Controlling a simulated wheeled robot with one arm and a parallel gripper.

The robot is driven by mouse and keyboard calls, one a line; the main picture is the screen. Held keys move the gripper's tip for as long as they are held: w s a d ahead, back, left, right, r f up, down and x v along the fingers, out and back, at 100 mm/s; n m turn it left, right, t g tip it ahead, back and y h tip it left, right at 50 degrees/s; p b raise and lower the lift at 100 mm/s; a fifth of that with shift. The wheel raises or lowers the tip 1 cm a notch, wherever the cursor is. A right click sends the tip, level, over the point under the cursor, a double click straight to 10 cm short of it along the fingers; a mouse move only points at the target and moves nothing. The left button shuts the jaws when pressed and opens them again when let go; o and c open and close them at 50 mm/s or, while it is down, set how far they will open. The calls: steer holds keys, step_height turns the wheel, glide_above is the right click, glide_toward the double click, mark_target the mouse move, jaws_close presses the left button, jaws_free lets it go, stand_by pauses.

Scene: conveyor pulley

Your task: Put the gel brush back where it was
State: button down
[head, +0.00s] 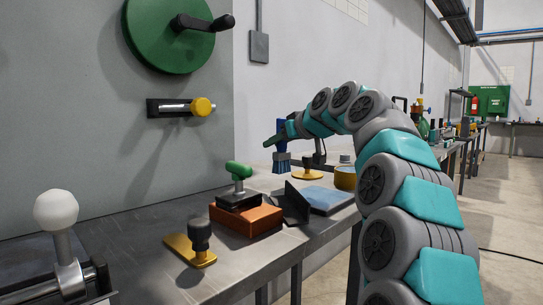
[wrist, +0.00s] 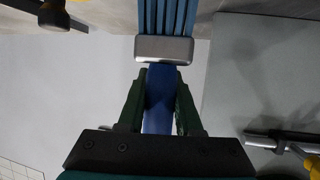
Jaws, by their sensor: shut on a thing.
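The gel brush (head: 282,161) hangs upright with its bristles down, above the far part of the grey workbench (head: 225,262). It has a blue handle, a metal ferrule and blue bristles. My gripper (head: 279,138) is shut on its handle, from the side. In the wrist view my gripper (wrist: 161,88) has its green fingers on both sides of the blue handle, and the brush (wrist: 164,48) points away toward the top edge. The bristles look clear of the bench, though the exact gap is hard to tell.
The grey wall panel carries a green crank wheel (head: 165,32) and a yellow-knobbed lever (head: 202,107).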

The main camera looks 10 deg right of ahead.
mark_target(286, 148)
steer(key=shift+w+a+f+b, duration=0.2)
steer(key=shift+w+f, duration=0.45)
steer(key=shift+f, duration=0.35)
steer(key=shift+w+a+f+b, duration=0.2)
steer(key=shift+w+f, duration=0.4)
steer(key=shift+f, duration=0.35)
steer(key=shift+f, duration=0.1)
steer(key=c, duration=0.6)
jaws_free()
steer(key=shift+s+r, duration=0.1)
steer(key=shift+r, duration=0.1)
steer(key=v, duration=1.1)
steer(key=shift+s+d+r, duration=0.15)
steer(key=shift+s+r, duration=0.05)
steer(key=shift+s, duration=0.1)
